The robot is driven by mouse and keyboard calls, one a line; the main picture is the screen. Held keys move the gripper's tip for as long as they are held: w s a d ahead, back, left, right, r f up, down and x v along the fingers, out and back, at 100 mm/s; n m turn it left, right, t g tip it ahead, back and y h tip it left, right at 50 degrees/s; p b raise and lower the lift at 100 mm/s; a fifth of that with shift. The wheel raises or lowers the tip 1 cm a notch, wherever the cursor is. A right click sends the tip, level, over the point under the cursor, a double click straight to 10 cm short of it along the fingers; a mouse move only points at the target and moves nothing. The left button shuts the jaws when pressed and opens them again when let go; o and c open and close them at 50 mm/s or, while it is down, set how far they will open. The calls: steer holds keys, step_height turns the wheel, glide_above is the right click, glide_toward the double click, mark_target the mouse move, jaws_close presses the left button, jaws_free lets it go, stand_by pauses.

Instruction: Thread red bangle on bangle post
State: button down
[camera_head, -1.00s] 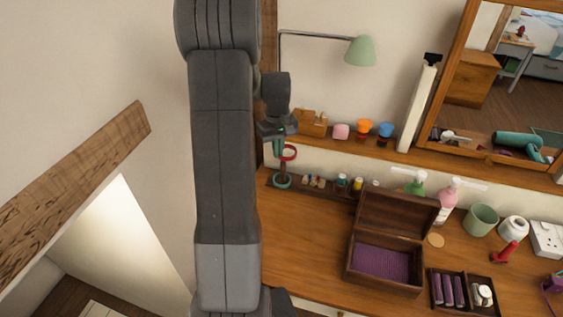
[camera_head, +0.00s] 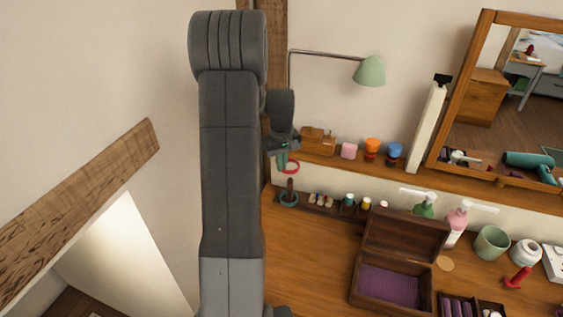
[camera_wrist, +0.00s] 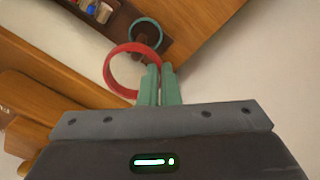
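My gripper (camera_head: 283,160) has green fingers and hangs over the back left of the wooden desk. In the wrist view the fingers (camera_wrist: 158,72) are closed together on the right side of the red bangle (camera_wrist: 110,72). The red bangle (camera_head: 291,167) shows just above the top of the dark bangle post (camera_head: 290,186) in the head view, apart from it as far as I can tell. A teal bangle (camera_head: 289,205) lies around the foot of the post. In the wrist view the teal bangle (camera_wrist: 157,24) is beyond the red one, and the post is partly hidden by it.
A row of small bottles (camera_head: 348,200) stands right of the post. A shelf (camera_head: 330,158) with small jars runs along the wall behind. An open wooden box (camera_head: 395,240) stands on the desk at right. The desktop (camera_head: 310,250) left of the box is clear.

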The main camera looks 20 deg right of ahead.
steer(key=shift+f+b, duration=2.3)
steer(key=shift+f, duration=1.45)
steer(key=shift+f+b, duration=1.45)
steer(key=shift+f, duration=0.8)
steer(key=c, duration=1.6)
jaws_free()
steer(key=shift+r, duration=0.15)
steer(key=shift+r, duration=0.35)
step_height(320, 180, up, 13)
steer(key=shift+f, duration=0.1)
steer(key=shift+a, duration=0.1)
